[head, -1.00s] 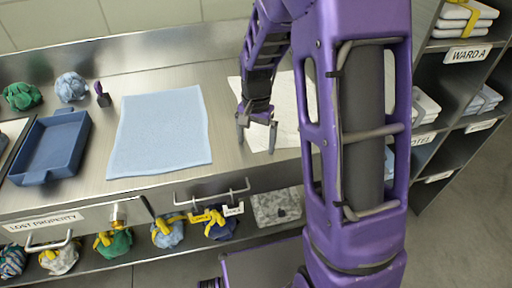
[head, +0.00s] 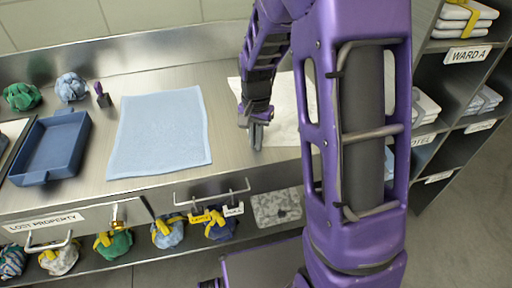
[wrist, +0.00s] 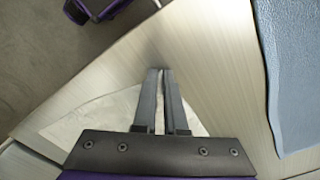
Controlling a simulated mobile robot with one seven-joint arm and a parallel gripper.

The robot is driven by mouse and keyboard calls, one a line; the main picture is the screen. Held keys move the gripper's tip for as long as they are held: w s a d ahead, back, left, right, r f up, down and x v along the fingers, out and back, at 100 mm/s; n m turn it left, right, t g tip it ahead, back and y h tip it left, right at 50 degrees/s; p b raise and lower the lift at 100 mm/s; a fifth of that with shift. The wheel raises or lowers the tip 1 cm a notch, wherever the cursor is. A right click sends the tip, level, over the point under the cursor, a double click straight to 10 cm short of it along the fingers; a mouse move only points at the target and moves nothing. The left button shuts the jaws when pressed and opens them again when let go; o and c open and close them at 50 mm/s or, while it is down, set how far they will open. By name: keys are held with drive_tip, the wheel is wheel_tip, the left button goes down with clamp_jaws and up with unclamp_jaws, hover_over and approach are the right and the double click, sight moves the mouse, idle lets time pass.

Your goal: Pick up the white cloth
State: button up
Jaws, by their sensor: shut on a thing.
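The white cloth (head: 284,128) lies spread on the steel counter, partly hidden behind my arm in the head view. In the wrist view the white cloth (wrist: 92,122) shows beneath and to both sides of the fingers. My gripper (head: 257,147) is at the cloth's left front edge, pointing down. In the wrist view my gripper (wrist: 162,72) has its fingers close together, shut on the cloth's edge; the pinched part is barely visible. The cloth still lies flat on the counter.
A light blue cloth (head: 160,133) lies flat to the left. Further left are a blue tray (head: 50,150), a green bundle (head: 23,96) and a pale blue bundle (head: 71,87). Shelves with folded linen (head: 425,106) stand at right. Knotted bags sit below the counter.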

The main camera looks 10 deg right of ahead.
clamp_jaws()
wheel_tip(320, 180, up, 12)
drive_tip(key=p, duration=0.6)
wheel_tip(320, 180, up, 36)
idle(0.8)
